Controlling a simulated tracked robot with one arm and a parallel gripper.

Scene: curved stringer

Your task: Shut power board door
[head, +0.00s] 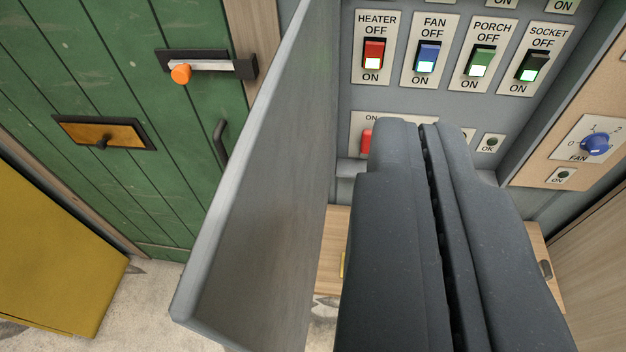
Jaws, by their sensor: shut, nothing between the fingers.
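The power board door (265,200) is a grey metal panel that stands open, swung out toward me at the left of the power board (394,102). The board shows labelled switches for heater, fan, porch and socket, and a red switch (366,141) lower down. My gripper (422,124) is shut and empty. It is to the right of the open door, in front of the board's lower part, and hides some of the lower row. I see a gap between it and the door in the picture; I cannot tell its depth from the board.
A green plank door (100,60) with a bolt (205,66) and a handle (219,140) is behind at left. A yellow panel (50,255) is lower left. A wooden panel with a blue fan knob (596,145) is at right. A wooden surface (335,235) lies below the board.

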